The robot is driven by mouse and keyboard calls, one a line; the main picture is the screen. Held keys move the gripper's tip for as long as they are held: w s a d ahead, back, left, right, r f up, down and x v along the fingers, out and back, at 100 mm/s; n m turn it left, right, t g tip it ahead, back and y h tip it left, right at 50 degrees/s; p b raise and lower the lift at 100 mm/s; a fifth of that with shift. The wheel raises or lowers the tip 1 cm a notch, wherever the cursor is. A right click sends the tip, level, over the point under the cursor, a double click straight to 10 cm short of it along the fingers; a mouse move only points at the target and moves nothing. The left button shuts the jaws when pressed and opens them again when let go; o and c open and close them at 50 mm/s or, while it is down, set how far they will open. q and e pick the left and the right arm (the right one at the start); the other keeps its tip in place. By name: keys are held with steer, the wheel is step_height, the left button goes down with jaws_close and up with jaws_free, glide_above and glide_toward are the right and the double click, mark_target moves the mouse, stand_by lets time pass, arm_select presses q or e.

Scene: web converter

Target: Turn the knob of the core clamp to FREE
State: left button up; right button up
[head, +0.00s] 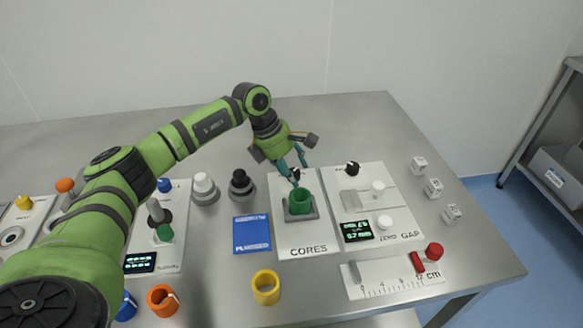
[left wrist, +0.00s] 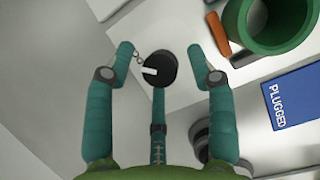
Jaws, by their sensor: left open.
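The core clamp's knob is a black round knob with a white pointer mark (left wrist: 163,68) in the left wrist view. The mark points to the left there. My left gripper (left wrist: 161,50) is open, with one teal finger on each side of the knob and a gap to both. In the head view the left gripper (head: 297,171) is over the back of the white CORES panel (head: 292,239), and its fingers mostly hide the knob. A green ring-shaped core (head: 301,203) sits in a grey holder in front of the knob. No FREE label is readable. My right gripper is not in view.
A blue PLUGGED card (head: 252,234) lies left of the panel. Black (head: 241,184) and white (head: 204,188) knobbed pieces stand behind it. A yellow ring (head: 266,287) is in front. The ZERO GAP panel (head: 405,236) is at right. The back of the table is clear.

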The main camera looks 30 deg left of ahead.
arm_select(q)
steer(key=c, duration=1.1)
steer(key=shift+d+n, duration=0.1)
steer(key=shift+n, duration=0.3)
steer(key=n+t, duration=0.1)
steer(key=n, duration=0.1)
steer(key=shift+s+d+n+y, duration=0.1)
steer(key=shift+s+n+y, duration=0.05)
steer(key=shift+n+y, duration=0.25)
steer(key=n+y, duration=0.1)
steer(key=n, duration=0.2)
steer(key=shift+d+n+t, duration=0.15)
steer(key=shift+n+t, duration=0.15)
steer(key=shift+t, duration=0.1)
steer(key=n+y+b, duration=0.2)
steer(key=n, duration=0.3)
steer(key=shift+d, duration=0.15)
steer(key=shift+r+n+y+b, duration=0.15)
steer(key=shift+n+y+b, duration=0.6)
steer(key=shift+n, duration=1.25)
steer(key=shift+r, duration=0.1)
